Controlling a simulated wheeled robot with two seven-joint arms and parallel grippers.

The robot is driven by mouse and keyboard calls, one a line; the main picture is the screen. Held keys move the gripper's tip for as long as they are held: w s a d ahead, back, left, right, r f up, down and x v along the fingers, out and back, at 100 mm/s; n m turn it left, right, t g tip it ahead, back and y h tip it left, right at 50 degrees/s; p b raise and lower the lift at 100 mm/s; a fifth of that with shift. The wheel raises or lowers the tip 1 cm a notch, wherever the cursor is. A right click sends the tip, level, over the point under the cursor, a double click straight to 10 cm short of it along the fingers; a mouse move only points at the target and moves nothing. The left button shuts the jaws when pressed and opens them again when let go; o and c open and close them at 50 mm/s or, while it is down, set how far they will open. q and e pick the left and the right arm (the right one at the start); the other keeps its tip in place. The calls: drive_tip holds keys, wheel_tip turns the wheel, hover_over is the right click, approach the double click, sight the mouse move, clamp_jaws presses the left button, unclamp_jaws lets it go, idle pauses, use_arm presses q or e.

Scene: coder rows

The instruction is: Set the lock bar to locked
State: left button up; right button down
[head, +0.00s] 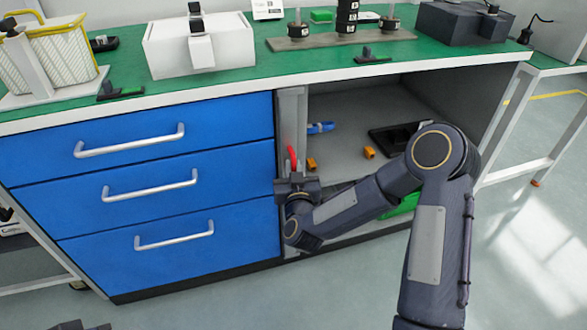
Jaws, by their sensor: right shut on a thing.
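The lock bar (293,112) appears to be the grey upright strip at the right edge of the blue drawers. A red handle (291,156) stands near its lower half, nearly upright with a slight tilt. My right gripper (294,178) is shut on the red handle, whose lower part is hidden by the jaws. Three blue drawers (150,165) with silver handles are closed to the left of the bar. A dark part at the bottom left edge seems to be my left gripper (80,326), mostly cut off, so its jaws cannot be read.
Right of the bar, an open grey compartment (350,100) holds a blue tool (320,128), small orange pieces (369,152) and a black tray (388,138). My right arm crosses its front. The green worktop (225,78) overhead carries a white box (200,52) and several other items.

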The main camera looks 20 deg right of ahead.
drive_tip(key=shift+s+a+b, duration=0.1)
drive_tip(key=shift+a+b, duration=0.3)
drive_tip(key=shift+a, duration=1.3)
drive_tip(key=c, duration=1.8)
unclamp_jaws()
drive_tip(key=shift+a, duration=0.1)
drive_tip(key=s, duration=0.2)
drive_tip(key=s+p, duration=0.1)
drive_tip(key=s, duration=0.2)
drive_tip(key=s+a, duration=0.1)
drive_tip(key=s, duration=0.1)
drive_tip(key=shift+s+a, duration=0.1)
drive_tip(key=shift+s, duration=0.25)
drive_tip(key=shift+r, duration=0.1)
